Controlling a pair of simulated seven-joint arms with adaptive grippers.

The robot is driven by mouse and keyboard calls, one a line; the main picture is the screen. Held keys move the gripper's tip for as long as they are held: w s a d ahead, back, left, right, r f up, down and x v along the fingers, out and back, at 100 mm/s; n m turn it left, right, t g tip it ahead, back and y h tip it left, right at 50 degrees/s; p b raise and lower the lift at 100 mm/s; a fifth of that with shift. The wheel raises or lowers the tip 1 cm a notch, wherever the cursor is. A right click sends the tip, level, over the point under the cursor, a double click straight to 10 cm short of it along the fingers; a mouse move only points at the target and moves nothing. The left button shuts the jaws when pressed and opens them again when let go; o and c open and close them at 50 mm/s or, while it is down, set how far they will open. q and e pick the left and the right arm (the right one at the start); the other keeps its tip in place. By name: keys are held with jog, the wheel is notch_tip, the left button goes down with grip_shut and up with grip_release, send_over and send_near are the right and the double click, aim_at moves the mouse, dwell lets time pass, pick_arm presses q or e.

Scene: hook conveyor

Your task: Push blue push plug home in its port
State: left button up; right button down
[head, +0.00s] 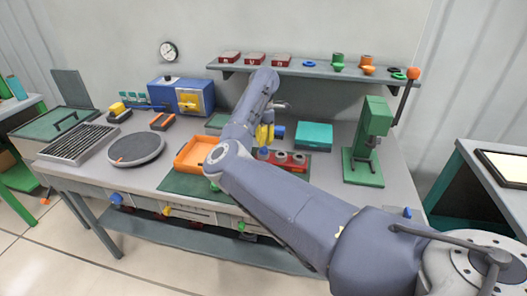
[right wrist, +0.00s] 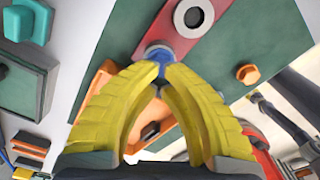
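The red port block (head: 297,160) lies on the green mat on the bench, with round grey-rimmed ports on top. It also shows in the right wrist view (right wrist: 217,10), with one dark port near the top. The blue push plug (head: 263,153) is at the near-left end of the block. In the right wrist view the blue plug (right wrist: 160,56) sits at a grey ring at the block's end. My right gripper (head: 264,143) has its yellow fingertips closed together around the plug. How deep the plug sits is hidden by the fingers. My left gripper is in neither view.
An orange tray (head: 180,164) stands left of the block. A teal box (head: 314,135) is behind it and a green press (head: 364,160) to the right. A grey disc (head: 136,149) and a rack (head: 77,143) are at left. A shelf (head: 325,71) runs above.

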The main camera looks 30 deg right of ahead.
jog(key=shift+r, duration=2.25)
